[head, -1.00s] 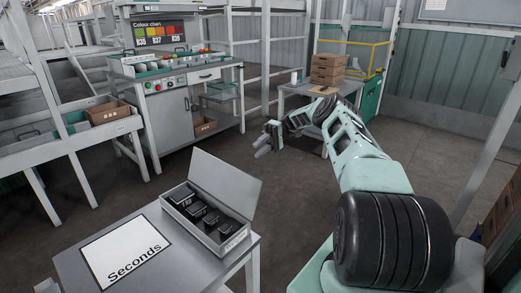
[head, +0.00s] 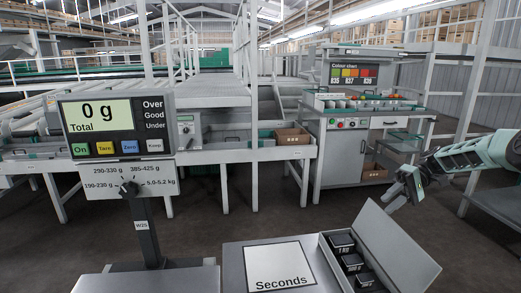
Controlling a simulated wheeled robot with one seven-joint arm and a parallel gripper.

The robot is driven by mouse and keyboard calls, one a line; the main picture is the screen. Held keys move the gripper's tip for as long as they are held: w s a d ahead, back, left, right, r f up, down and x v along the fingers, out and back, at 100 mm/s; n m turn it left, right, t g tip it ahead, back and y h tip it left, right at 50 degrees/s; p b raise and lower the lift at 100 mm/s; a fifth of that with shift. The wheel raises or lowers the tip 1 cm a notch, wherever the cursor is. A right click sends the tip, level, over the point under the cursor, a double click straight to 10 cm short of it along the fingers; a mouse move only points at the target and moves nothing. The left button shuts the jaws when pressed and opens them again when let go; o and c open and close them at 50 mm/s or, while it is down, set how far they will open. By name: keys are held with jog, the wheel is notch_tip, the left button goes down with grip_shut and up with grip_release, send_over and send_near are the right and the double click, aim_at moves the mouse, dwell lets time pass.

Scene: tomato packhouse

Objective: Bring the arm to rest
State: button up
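The gripper is clear of the bench in front and of the open box of weights.
A scale display (head: 117,128) reading 0 g stands at the front left. The "Seconds" plate (head: 277,267) and an open box (head: 384,262) of black weights lie at the front. Behind are a control cabinet (head: 340,160) and a cardboard box (head: 292,138). Floor between is clear.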

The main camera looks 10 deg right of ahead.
jog(key=s+a+r+n+h+p, duration=0.1)
jog(key=s+a+r+h, duration=0.25)
jog(key=a, duration=0.55)
jog(key=s+a+r+n+g+h+p, duration=0.15)
jog(key=s+a, duration=0.25)
jog(key=a, duration=0.4)
jog(key=s+a+r+h+p, duration=0.1)
jog(key=s+a+r+h, duration=0.25)
jog(key=a, duration=0.55)
jog(key=s+a+r+n+t+h+p, duration=0.1)
jog(key=s+a+t, duration=0.1)
jog(key=s, duration=1)
jog(key=s+a+r+n+t+h+p, duration=0.1)
jog(key=s+r+n+t+h+p, duration=0.1)
jog(key=s, duration=1)
jog(key=shift+s+a+r+t, duration=0.3)
jog(key=shift+a+t, duration=0.1)
jog(key=shift+t, duration=0.35)
jog(key=shift+h, duration=0.25)
